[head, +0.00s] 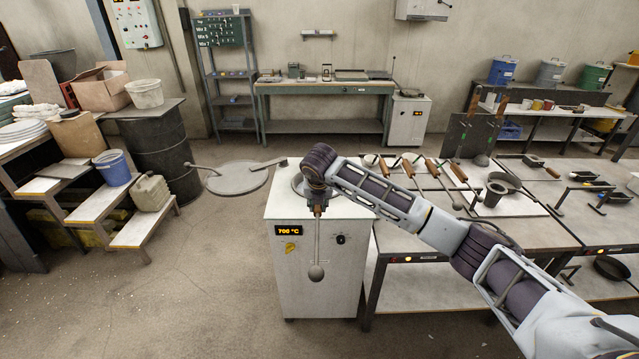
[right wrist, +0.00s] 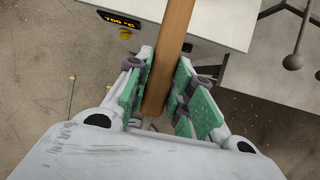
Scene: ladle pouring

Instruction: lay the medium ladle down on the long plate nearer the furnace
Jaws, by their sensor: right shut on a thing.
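My right gripper (head: 317,188) is shut on the brown wooden handle (head: 317,210) of a ladle, above the front edge of the furnace. The ladle hangs roughly upright, its thin rod down to a small round bowl (head: 316,272) before the furnace's front. In the right wrist view, the green finger pads of the gripper (right wrist: 160,100) close on both sides of the handle (right wrist: 176,40). The white furnace (head: 300,262) shows 700 °C. My left gripper is out of view.
A round grey lid (head: 236,180) on an arm stands out left of the furnace. A dark crucible (head: 492,192) stands on the right table among the ladles.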

